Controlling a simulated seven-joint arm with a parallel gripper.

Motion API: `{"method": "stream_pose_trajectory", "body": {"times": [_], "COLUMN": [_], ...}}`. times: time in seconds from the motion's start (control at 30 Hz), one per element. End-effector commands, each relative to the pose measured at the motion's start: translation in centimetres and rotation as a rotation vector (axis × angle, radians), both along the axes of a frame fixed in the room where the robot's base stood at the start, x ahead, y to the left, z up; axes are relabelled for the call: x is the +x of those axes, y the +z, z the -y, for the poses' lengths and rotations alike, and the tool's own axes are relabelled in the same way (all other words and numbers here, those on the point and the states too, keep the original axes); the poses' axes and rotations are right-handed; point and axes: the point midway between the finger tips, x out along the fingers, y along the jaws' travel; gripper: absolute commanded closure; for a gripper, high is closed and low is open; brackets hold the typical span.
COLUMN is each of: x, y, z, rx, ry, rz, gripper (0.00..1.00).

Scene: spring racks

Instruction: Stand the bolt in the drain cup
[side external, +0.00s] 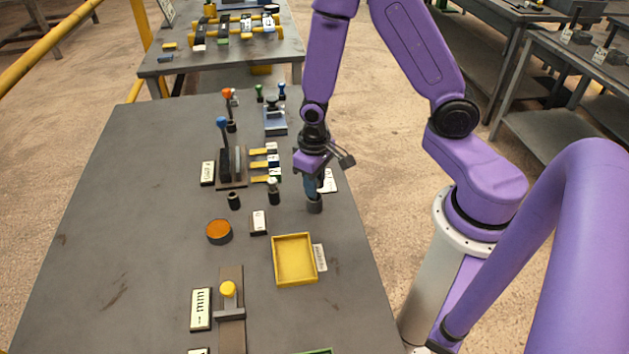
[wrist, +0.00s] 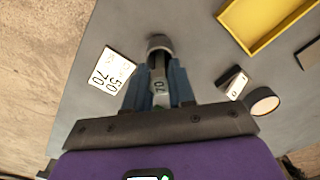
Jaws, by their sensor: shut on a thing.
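My gripper (side external: 314,188) is shut on a slim grey piece marked 70, seen between the fingers in the wrist view (wrist: 159,85); I take it for the bolt. The fingers point down near the table's right edge. A short grey round cup (side external: 314,204) is directly below the fingertips, and it also shows in the wrist view (wrist: 160,43) at the far end of the held piece. I take it for the drain cup. The fingers hide most of the bolt; I cannot tell whether its lower end is inside the cup or just above it.
A white card reading 50 70 (wrist: 110,72) lies beside the gripper. A yellow tray (side external: 274,262), a small tag block (side external: 259,222) and an orange-topped round dish (side external: 219,232) are nearby. Dark posts and a lever stand (side external: 224,165) rise to the left. The table's left front is clear.

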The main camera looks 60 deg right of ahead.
Motion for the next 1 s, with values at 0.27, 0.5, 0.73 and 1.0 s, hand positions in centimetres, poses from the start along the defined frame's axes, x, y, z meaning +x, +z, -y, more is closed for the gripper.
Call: {"method": "stream_pose_trajectory", "body": {"times": [0.27, 0.5, 0.73, 1.0], "x": [0.00, -0.01, -0.01, -0.01], "y": [-0.31, -0.55, -0.75, -0.74], "z": [0.00, 0.00, 0.00, 0.00], "rx": [0.000, 0.000, 0.000, 0.000], "ry": [0.000, 0.000, 0.000, 0.000], "rz": [0.000, 0.000, 0.000, 0.000], "gripper": [1.00, 1.00, 0.73, 0.47]}}
